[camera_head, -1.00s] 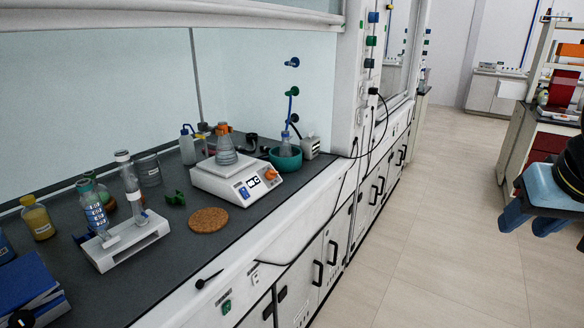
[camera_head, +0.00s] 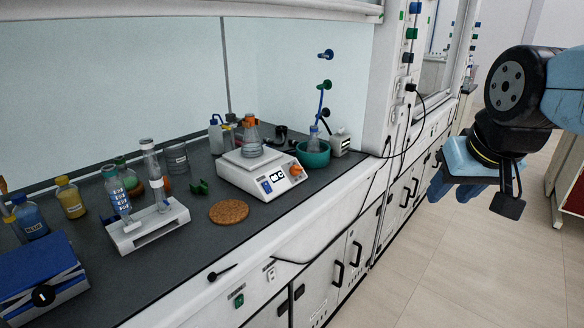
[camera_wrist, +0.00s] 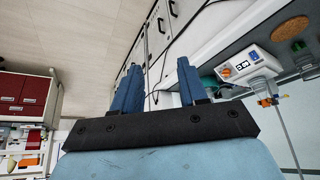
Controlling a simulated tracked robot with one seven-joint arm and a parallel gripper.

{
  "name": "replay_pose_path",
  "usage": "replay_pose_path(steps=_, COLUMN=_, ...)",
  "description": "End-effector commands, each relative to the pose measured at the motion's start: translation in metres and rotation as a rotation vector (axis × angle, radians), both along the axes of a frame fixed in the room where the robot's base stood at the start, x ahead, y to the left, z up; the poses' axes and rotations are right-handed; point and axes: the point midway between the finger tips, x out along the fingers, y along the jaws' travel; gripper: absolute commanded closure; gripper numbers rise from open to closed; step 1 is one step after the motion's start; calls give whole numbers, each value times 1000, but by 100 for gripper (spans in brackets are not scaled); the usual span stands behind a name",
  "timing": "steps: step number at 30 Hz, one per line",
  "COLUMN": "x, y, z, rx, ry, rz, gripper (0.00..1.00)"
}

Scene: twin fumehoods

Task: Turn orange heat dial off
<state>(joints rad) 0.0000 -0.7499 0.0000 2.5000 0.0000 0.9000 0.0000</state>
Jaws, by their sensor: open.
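The orange heat dial (camera_head: 295,170) is on the right end of the front panel of a white hotplate stirrer (camera_head: 240,183), on the dark fumehood bench. A flask of clear-looking content (camera_head: 251,138) stands on its plate. My gripper (camera_head: 460,192) is at the right in the head view, out over the aisle and well apart from the dial. In the wrist view its two blue fingers (camera_wrist: 160,85) are apart with nothing between them.
A green bowl (camera_head: 312,155) holding a bottle stands right of the hotplate. A cork ring (camera_head: 229,211) and a white stand with tubes (camera_head: 148,227) are to its left. A black cable (camera_head: 330,250) hangs along the bench front. The aisle floor (camera_head: 440,285) is clear.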

Motion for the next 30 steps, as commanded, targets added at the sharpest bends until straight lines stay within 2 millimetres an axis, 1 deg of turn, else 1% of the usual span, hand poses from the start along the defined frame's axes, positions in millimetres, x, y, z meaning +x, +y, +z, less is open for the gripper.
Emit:
replay_pose_path(steps=5, x=0, y=0, z=0, rx=0, ry=0, rz=0, gripper=57)
replay_pose_path(steps=9, x=2, y=1, z=1, rx=11, ry=2, rz=-8, gripper=46)
replay_pose_path(steps=12, x=12, y=6, z=2, rx=55, ry=12, rz=-44, gripper=36)
replay_pose_path(steps=14, x=22, y=24, z=3, rx=103, ry=24, rz=-82, gripper=36)
replay_pose_path(steps=17, x=45, y=38, z=6, rx=213, ry=52, rz=-179, gripper=36)
replay_pose_path(steps=23, x=103, y=68, z=7, rx=463, ry=135, rz=-424, gripper=36)
replay_pose_path(steps=29, x=164, y=95, z=1, rx=692, ry=241, rz=-691, gripper=36)
replay_pose_path(steps=30, x=176, y=100, z=-1, rx=735, ry=263, rz=-747, gripper=36)
